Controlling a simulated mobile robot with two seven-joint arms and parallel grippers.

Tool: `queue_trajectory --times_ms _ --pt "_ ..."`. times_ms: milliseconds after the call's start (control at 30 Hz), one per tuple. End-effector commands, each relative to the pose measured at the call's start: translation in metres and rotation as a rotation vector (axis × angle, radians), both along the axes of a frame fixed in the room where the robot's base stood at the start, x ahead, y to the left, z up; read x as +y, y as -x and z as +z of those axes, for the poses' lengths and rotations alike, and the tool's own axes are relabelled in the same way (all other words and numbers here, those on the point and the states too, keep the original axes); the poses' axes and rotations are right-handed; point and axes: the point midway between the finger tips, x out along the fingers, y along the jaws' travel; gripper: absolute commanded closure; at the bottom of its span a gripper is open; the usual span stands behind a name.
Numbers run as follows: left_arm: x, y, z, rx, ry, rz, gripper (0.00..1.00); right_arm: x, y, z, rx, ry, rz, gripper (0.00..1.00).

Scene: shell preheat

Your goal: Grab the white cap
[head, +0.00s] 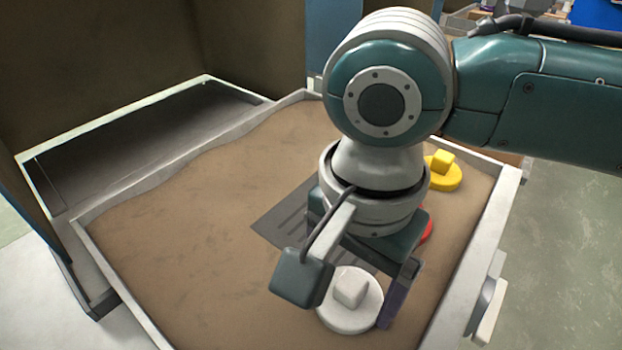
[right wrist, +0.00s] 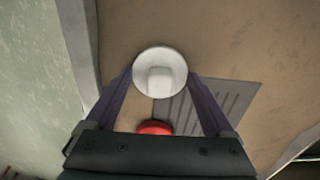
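The white cap (head: 350,300) is a round disc with a square block on top, and it lies flat on the brown tray surface near the front right. In the right wrist view the white cap (right wrist: 160,64) shows from above, between the ends of my fingers. My right gripper (right wrist: 159,80) points down over it and is open, with one purple finger on each side. I cannot tell whether the fingers touch it. In the head view one purple finger shows right of the cap; the other is hidden. My left gripper is not in view.
A red cap (right wrist: 155,127) lies close by, mostly hidden under my arm in the head view. A yellow cap (head: 442,172) lies farther back. A grey slotted patch (right wrist: 212,105) is beside the white cap. The tray's raised pale rim (head: 492,235) runs along the right.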

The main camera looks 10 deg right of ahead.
Motion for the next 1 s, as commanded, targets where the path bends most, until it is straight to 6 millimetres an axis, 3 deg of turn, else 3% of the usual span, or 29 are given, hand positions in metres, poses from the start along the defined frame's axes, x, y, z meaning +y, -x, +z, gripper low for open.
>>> queue_trajectory --times_ms 33,400,767,867,1000 --pt "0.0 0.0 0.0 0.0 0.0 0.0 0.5 0.0 0.0 0.0 0.0 0.0 0.0 0.29" --pt "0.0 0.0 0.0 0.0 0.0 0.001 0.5 0.0 0.0 0.0 0.0 0.0 0.0 0.68" --pt "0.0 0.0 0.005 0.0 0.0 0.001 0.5 0.0 0.0 0.01 0.0 0.0 0.0 0.68" --pt "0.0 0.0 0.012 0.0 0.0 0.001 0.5 0.0 0.0 0.024 -0.002 -0.001 0.001 0.68" --pt "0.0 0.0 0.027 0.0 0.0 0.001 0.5 0.001 -0.001 0.058 -0.003 -0.002 0.001 0.68"
